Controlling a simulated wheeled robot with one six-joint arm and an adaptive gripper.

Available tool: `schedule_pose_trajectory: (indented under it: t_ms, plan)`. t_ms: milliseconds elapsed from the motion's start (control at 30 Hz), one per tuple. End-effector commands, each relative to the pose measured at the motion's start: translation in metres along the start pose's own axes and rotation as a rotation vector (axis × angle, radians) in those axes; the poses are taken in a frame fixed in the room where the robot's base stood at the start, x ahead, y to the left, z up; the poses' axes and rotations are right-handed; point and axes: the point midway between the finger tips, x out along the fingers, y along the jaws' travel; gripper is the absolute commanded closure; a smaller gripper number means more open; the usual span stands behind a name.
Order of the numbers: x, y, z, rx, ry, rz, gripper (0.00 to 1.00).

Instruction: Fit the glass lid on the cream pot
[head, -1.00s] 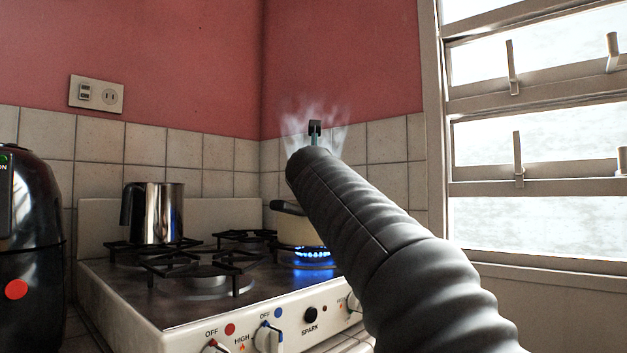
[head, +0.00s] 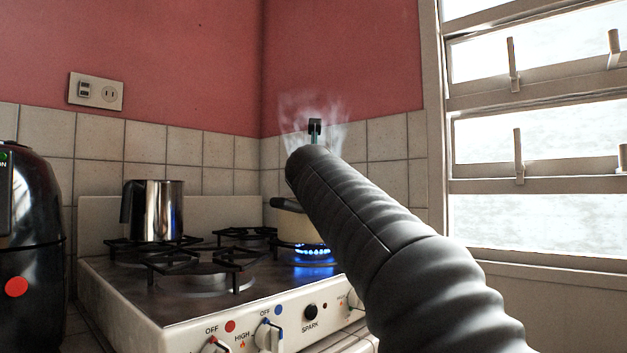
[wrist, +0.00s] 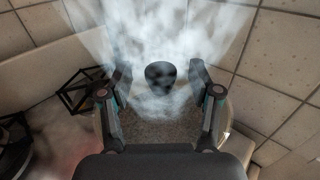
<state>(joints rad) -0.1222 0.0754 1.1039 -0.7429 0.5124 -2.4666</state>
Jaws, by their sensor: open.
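The cream pot (head: 300,231) stands on the lit back right burner in the head view, partly hidden behind my arm. Its rim (wrist: 237,143) also shows at the right in the wrist view.
Steam rises over the pot. A blue flame (head: 313,252) burns beneath it. A steel jug (head: 160,210) stands on the stove's back left. A black appliance (head: 32,240) is at far left. Tiled walls close in behind, and a window (head: 535,130) is at right.

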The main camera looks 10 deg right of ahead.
Motion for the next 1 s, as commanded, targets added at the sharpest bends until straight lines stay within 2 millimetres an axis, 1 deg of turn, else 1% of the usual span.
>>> schedule_pose_trajectory:
  t_ms: [167,400,600,767,1000]
  plan:
    - [-0.025,0.001,0.001,-0.001,-0.002,0.002,0.37]
    - [-0.071,0.001,0.001,0.0,-0.001,0.002,0.37]
    - [-0.101,0.001,0.0,0.0,0.0,0.002,0.37]
    - [-0.112,0.001,0.0,0.0,0.0,0.001,0.37]
    - [-0.115,0.0,-0.001,0.0,0.0,0.0,0.37]
